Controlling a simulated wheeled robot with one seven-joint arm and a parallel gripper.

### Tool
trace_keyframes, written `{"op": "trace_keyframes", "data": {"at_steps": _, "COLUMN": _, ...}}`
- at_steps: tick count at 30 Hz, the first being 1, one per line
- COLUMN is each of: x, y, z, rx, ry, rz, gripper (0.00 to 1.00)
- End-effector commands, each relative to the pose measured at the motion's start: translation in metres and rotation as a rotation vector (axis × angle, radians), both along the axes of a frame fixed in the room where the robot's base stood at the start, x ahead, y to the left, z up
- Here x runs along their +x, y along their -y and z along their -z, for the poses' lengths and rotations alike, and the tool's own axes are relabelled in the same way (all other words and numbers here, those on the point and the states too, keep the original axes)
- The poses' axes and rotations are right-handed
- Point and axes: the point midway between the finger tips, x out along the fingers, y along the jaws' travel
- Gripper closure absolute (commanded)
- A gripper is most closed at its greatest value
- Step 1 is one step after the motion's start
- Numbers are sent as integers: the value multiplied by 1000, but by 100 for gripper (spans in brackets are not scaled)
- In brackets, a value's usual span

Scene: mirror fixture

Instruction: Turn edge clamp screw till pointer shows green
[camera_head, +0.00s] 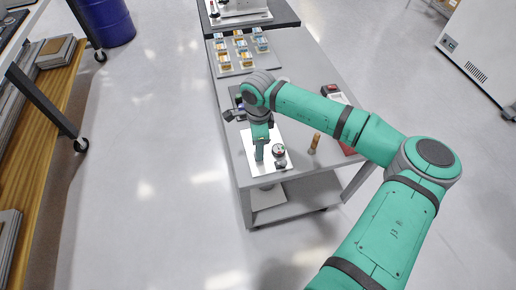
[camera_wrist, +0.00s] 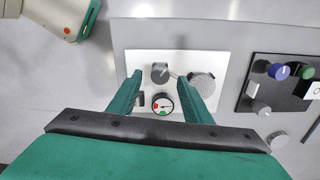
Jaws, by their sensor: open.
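A white plate (camera_wrist: 135,63) lies on the grey cart top and carries the fixture; it also shows in the head view (camera_head: 246,161). On it stand a dark grey knob (camera_wrist: 160,72), a speckled grey round disc (camera_wrist: 204,84) and a round white gauge (camera_wrist: 162,104) with red and green patches. The gauge's needle is too small to read surely. I cannot tell for sure which part is the clamp screw. My gripper (camera_wrist: 159,77) is open above the plate, with the knob showing between its fingers. I see no contact. In the head view my gripper (camera_head: 261,154) points down beside the gauge.
A black panel (camera_wrist: 262,92) with coloured knobs lies right of the plate in the wrist view. A brown upright cylinder (camera_head: 314,143) stands right of the plate in the head view. A tray (camera_head: 231,68) of small boxes lies farther back. The cart's front edge is near.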

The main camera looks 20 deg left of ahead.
Motion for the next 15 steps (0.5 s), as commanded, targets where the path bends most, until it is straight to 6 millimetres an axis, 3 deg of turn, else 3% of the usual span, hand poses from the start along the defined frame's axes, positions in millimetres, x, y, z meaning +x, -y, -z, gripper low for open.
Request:
{"op": "trace_keyframes", "data": {"at_steps": 7, "x": 0, "y": -1, "z": -49, "rx": 0, "ry": 2, "rz": -2, "gripper": 55}}
{"op": "trace_keyframes", "data": {"at_steps": 15, "x": -1, "y": -2, "z": -78, "rx": 3, "ry": 0, "rz": -3, "gripper": 55}}
